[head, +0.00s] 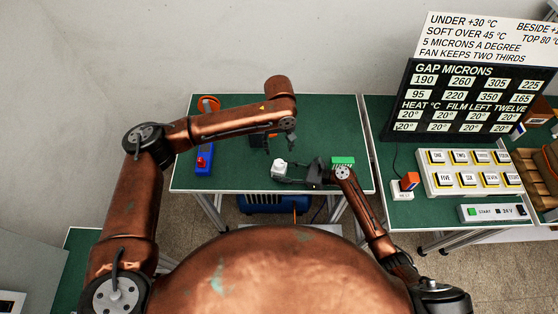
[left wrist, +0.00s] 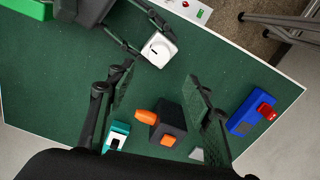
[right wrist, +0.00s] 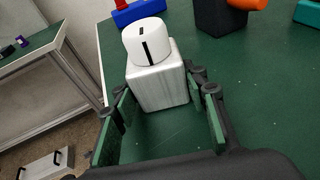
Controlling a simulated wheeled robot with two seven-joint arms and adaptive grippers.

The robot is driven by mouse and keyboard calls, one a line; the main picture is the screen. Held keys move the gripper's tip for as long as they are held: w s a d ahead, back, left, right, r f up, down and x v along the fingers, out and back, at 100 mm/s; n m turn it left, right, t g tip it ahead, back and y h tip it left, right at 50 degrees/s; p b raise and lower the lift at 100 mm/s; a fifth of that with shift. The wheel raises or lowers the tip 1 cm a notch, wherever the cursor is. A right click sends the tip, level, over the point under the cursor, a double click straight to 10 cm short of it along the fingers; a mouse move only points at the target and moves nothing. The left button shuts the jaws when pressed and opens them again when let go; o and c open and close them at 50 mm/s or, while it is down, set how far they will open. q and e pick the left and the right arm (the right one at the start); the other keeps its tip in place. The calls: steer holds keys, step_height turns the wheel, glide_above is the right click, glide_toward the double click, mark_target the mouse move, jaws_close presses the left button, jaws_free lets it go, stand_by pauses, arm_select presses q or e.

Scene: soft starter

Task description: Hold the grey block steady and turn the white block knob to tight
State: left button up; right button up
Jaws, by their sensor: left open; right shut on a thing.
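The white block (head: 279,168) has a round white knob on top with a black pointer line. It shows clearly in the right wrist view (right wrist: 158,80). My right gripper (head: 291,172) is shut on this block, one finger on each side, below the knob. The dark grey block (left wrist: 167,130) carries an orange lever on top and an orange patch on its side. In the head view it is partly hidden by my left arm. My left gripper (head: 281,147) is open and empty, above the table, its fingers pointing down. No tight mark is readable.
A blue block with a red button (left wrist: 251,113) stands at the table's left, and a teal block (left wrist: 117,136) near the grey one. The green table (head: 325,115) is clear at the back right. A second table holds a button panel (head: 470,172) and a sign board.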

mark_target(279, 162)
arm_select(q)
step_height(279, 162, down, 10)
steer(key=shift+f, duration=0.15)
steer(key=shift+c, duration=0.4)
steer(key=c, duration=1.1)
